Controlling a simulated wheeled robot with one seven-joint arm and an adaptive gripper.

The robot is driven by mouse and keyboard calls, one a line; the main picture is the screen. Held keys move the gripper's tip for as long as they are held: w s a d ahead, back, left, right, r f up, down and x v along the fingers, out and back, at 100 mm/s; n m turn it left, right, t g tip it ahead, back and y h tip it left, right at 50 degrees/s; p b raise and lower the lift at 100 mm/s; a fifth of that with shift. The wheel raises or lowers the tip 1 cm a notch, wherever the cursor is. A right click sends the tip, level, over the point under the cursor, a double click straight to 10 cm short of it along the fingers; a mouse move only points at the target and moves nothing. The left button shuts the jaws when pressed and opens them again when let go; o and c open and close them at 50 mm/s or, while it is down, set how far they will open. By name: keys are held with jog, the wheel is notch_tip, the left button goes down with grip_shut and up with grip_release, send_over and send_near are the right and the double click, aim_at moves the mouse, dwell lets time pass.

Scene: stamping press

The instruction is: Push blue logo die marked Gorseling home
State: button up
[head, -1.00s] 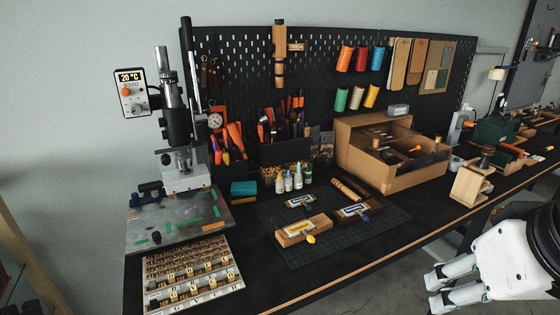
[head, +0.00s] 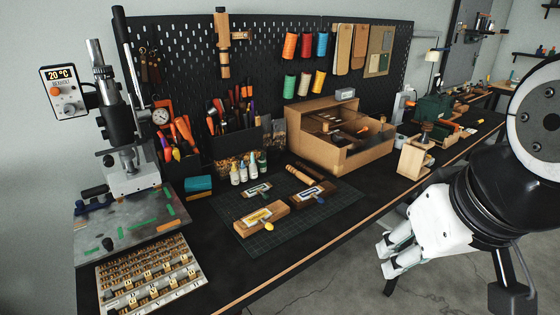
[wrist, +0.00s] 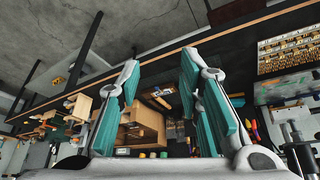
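Several small logo dies in wooden blocks lie on the dark green cutting mat (head: 345,205). The die in a dark block with a blue knob (head: 314,193) is at the right; a light block with a yellow knob (head: 262,219) is in front; a third die (head: 257,190) is behind. The name Gorseling cannot be read on any. The stamping press (head: 128,165) stands at the left above a grey plate (head: 135,213). My gripper (head: 386,258) is off the bench front, right of the dies. In the wrist view it is open and empty (wrist: 160,65).
A tray of type letters (head: 150,275) lies before the press. A cardboard-brown organiser (head: 340,140) and a wooden stand (head: 413,158) are at the right. The bench front edge (head: 345,229) is clear.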

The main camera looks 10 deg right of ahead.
jog(key=w+d+f+n+h+p, duration=0.15)
jog(key=w+d, duration=0.25)
jog(key=w, duration=0.7)
jog(key=n+t+y+p, duration=0.3)
jog(key=n+t+y, duration=0.15)
jog(key=y, duration=0.25)
send_near(323, 199)
jog(key=shift+w+a+f+g+h, duration=0.25)
jog(key=shift+a+f+g, duration=0.1)
jog(key=shift+a+f, duration=0.2)
jog(key=shift+w+d+f+t, duration=0.1)
jog(key=shift+w+t, duration=0.3)
jog(key=shift+w, duration=0.1)
jog(key=b+x, duration=0.5)
jog(key=x, duration=0.3)
jog(key=shift+b, duration=0.4)
jog(key=shift+f, duration=0.1)
jog(key=shift+c, duration=1.2)
jog(key=shift+s+r, duration=0.1)
jog(key=shift+r, duration=0.1)
grip_shut()
